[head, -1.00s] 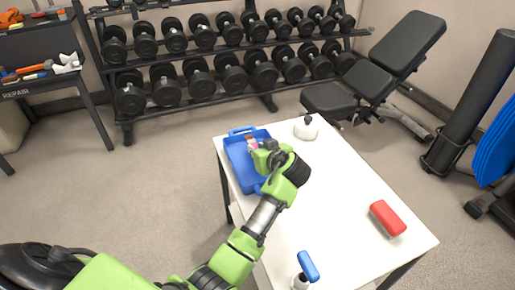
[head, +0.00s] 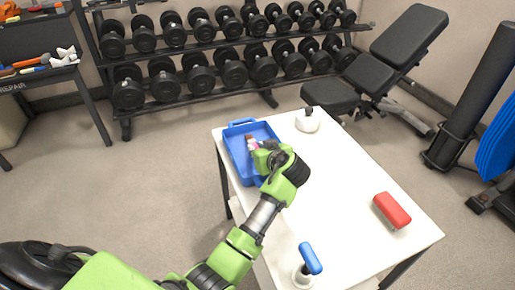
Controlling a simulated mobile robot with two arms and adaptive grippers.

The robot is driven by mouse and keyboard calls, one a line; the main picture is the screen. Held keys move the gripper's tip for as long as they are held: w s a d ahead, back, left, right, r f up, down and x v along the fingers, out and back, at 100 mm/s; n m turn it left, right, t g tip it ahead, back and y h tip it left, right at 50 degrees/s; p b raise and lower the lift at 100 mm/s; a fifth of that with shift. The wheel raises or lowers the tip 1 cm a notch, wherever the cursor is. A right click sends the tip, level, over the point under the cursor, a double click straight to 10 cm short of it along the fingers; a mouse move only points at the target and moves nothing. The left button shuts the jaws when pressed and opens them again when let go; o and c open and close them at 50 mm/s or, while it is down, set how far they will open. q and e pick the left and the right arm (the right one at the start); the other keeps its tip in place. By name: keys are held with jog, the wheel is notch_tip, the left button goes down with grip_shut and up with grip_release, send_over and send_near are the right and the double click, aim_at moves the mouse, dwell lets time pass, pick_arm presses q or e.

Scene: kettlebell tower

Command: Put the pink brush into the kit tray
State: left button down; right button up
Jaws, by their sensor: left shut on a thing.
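The blue kit tray (head: 233,146) lies at the far left corner of the white table. My left gripper (head: 258,150) is over the tray's right part and shut on the pink brush (head: 253,142). Only a small pink and brownish part of the brush shows beyond the gripper. I cannot tell whether the brush touches the tray floor. My wrist hides part of the tray's near right side. My right gripper is not in view.
On the white table (head: 330,200) are a white kettlebell-like item (head: 308,121), a red block-shaped item (head: 392,210) and a blue-handled item (head: 310,258). The table's middle is clear. A dumbbell rack (head: 210,60) and a bench (head: 370,75) stand behind.

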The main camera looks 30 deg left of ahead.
pick_arm(q)
jog(key=c, duration=1.8)
grip_release()
jog(key=shift+s+d+p, duration=0.3)
jog(key=shift+s+d, duration=0.05)
jog(key=shift+d, duration=0.05)
jog(key=shift+s+d, duration=0.45)
jog(key=shift+d, duration=0.05)
jog(key=shift+s+d+r+p, duration=0.1)
jog(key=shift+s+d+p, duration=0.2)
jog(key=shift+s+d, duration=0.15)
jog(key=shift+w, duration=0.1)
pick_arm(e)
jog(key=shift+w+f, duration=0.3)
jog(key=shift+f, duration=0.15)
pick_arm(q)
jog(key=shift+a, duration=0.1)
